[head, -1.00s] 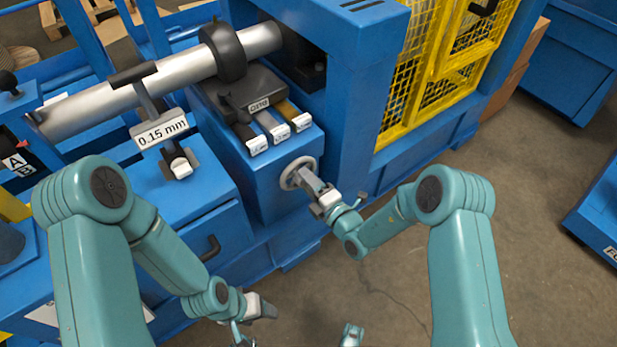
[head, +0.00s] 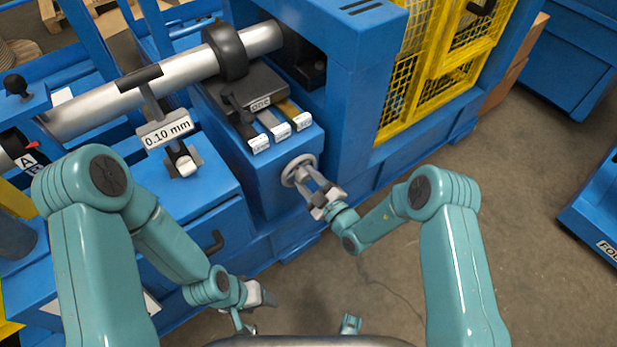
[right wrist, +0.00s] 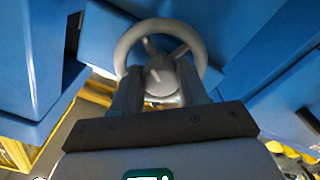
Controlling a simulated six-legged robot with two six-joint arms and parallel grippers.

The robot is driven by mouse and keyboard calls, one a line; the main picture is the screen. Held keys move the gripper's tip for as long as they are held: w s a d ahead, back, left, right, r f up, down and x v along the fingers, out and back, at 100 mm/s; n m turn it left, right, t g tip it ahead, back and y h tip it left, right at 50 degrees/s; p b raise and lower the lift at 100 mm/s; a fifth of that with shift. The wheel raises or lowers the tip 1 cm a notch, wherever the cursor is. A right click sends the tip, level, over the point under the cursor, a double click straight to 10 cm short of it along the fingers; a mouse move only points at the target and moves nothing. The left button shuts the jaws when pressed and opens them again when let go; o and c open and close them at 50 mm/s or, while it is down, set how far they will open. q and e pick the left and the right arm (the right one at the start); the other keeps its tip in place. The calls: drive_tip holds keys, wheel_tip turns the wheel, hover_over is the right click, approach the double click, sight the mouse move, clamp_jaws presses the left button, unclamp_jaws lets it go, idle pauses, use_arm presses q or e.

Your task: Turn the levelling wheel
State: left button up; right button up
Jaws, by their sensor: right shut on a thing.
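The levelling wheel (head: 299,170) is a small grey spoked handwheel on the front of the blue machine block; it also shows large in the right wrist view (right wrist: 126,45). My right gripper (head: 310,180) reaches it from the lower right and is shut on its hub, with one finger on each side in the right wrist view (right wrist: 160,85). A display (head: 167,131) on the shaft reads 0.10 mm. My left gripper (head: 258,298) hangs low, away from the wheel; its jaw state is unclear.
A silver shaft (head: 165,83) runs across the blue machine, with labelled tabs (head: 280,128) above the wheel. A yellow mesh guard (head: 440,70) stands to the right. The floor (head: 510,200) at right is open, with a blue unit (head: 600,215) at its edge.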

drive_tip(key=m, duration=0.4)
drive_tip(key=shift+r+m+p, duration=0.1)
drive_tip(key=shift+m+p, duration=0.2)
drive_tip(key=shift+p, duration=0.05)
drive_tip(key=shift+a+m, duration=0.1)
drive_tip(key=shift+m, duration=1.9)
drive_tip(key=o, duration=1.1)
drive_tip(key=shift+c, duration=0.2)
drive_tip(key=shift+s+p, duration=0.1)
drive_tip(key=shift+p, duration=0.2)
drive_tip(key=p+v, duration=0.1)
drive_tip(key=v, duration=1.5)
